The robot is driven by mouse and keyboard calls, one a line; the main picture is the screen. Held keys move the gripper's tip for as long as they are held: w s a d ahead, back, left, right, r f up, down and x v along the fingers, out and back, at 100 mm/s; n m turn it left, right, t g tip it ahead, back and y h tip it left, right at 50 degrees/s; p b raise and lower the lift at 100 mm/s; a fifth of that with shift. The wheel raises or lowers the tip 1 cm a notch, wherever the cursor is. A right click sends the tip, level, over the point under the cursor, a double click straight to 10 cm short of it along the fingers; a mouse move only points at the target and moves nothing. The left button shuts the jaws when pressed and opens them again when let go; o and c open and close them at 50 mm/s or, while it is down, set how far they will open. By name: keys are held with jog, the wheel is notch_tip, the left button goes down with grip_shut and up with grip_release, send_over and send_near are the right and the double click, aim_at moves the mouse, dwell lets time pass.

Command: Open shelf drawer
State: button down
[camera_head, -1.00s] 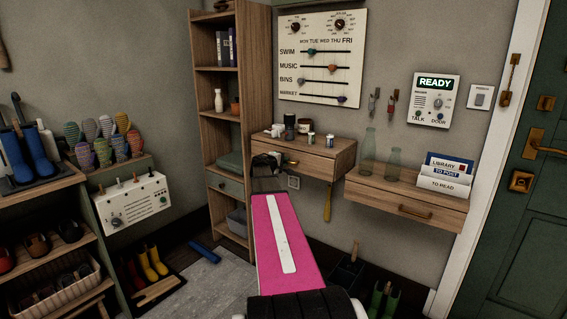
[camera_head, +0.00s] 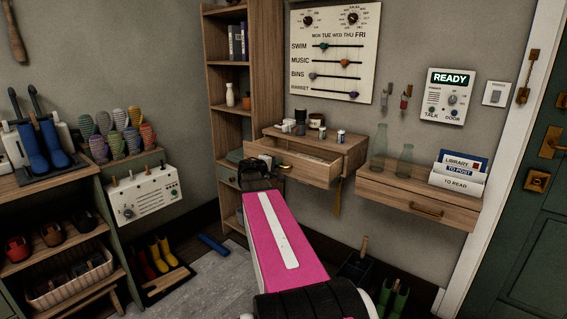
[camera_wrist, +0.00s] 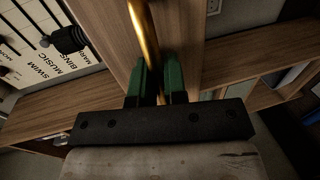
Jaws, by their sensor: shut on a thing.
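The wooden wall shelf (camera_head: 345,147) with small jars on top has its drawer (camera_head: 318,174) pulled partly out. The pale inside of the drawer shows from above. Its brass handle (camera_wrist: 145,32) is a long bar on the wooden drawer front (camera_wrist: 180,35) in the wrist view. My gripper (camera_head: 262,168) is at the left part of the drawer front in the head view. In the wrist view, the green fingers of my gripper (camera_wrist: 159,80) are shut on the handle, one on each side. The fingertips partly hide it.
A second wall shelf (camera_head: 400,185) with a closed drawer, glass bottles and a letter holder (camera_head: 460,173) is on the right. A tall bookcase (camera_head: 218,100) stands close behind my gripper. A boot rack (camera_head: 60,180) is on the left. The grey rug (camera_head: 205,275) has free room.

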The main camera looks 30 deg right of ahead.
jog(key=shift+f+v, duration=0.15)
jog(key=shift+v, duration=0.55)
jog(key=shift+f+v, duration=0.15)
jog(key=shift+v, duration=0.5)
jog(key=shift+a, duration=0.1)
jog(key=c, duration=1.2)
grip_release()
jog(key=shift+a, duration=0.1)
jog(key=v, duration=1)
jog(key=shift+s+a+r, duration=0.1)
jog(key=shift+s+a, duration=0.05)
jog(key=shift+a, duration=0.1)
